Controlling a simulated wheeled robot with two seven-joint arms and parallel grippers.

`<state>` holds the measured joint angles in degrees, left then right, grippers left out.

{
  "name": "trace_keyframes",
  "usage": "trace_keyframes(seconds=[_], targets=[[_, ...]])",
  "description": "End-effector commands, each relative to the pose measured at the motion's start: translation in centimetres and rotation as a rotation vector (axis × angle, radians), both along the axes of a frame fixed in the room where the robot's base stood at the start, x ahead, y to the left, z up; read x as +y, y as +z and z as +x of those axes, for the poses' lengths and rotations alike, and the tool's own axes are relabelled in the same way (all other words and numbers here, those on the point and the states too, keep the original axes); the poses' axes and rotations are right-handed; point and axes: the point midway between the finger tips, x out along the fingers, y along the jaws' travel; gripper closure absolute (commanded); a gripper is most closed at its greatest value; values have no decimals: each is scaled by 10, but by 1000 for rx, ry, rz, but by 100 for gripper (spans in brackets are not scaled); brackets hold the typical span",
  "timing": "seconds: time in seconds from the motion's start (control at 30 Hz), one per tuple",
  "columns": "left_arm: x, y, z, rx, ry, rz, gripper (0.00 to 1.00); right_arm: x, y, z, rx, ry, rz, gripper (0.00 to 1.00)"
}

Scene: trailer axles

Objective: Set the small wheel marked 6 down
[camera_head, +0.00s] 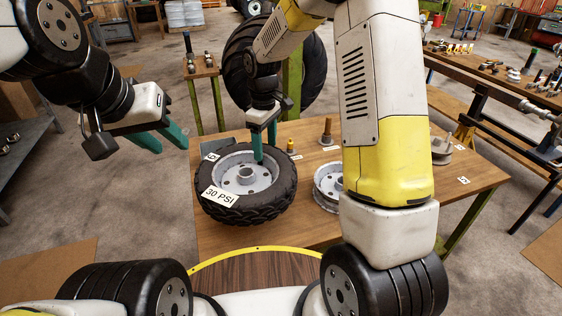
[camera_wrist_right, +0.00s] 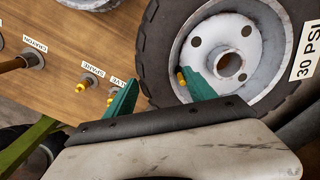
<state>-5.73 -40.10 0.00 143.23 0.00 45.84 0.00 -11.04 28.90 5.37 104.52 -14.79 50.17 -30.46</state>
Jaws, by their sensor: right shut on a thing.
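The small wheel (camera_head: 275,203) has a black treaded tyre, a pale grey rim and a "30 PSI" label. A small tag on its far left side has a number too small to read surely. It lies flat at the left end of the wooden table (camera_head: 222,238); I cannot tell whether its underside touches the top. My right gripper (camera_head: 263,140) is shut on its tyre wall. In the right wrist view (camera_wrist_right: 158,88) one green finger is inside the rim and the other outside the tyre. My left gripper (camera_head: 168,143) is open and empty, left of the table.
A bare grey rim (camera_head: 328,187) stands right of the wheel, partly behind my right arm. Small labelled parts, including a valve (camera_head: 291,147) and a brown-topped part (camera_head: 326,132), stand behind. A big tyre (camera_head: 306,75) is beyond the table. The front middle of the tabletop is clear.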

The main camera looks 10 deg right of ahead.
Motion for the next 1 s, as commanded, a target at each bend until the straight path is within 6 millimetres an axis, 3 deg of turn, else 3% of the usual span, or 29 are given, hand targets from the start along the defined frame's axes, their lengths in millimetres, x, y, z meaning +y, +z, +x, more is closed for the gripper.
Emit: trace_keyframes(seconds=[0.3,0.57,0.8,1.0], targets=[[0,0,0,0,0,0,64,1,-47,0,1,5,0,100],[0,0,0,0,0,0,64,1,-61,0,1,4,0,100],[0,0,0,0,0,0,64,1,-89,0,1,2,0,100],[0,0,0,0,0,0,64,1,-92,0,-2,2,1,100]])
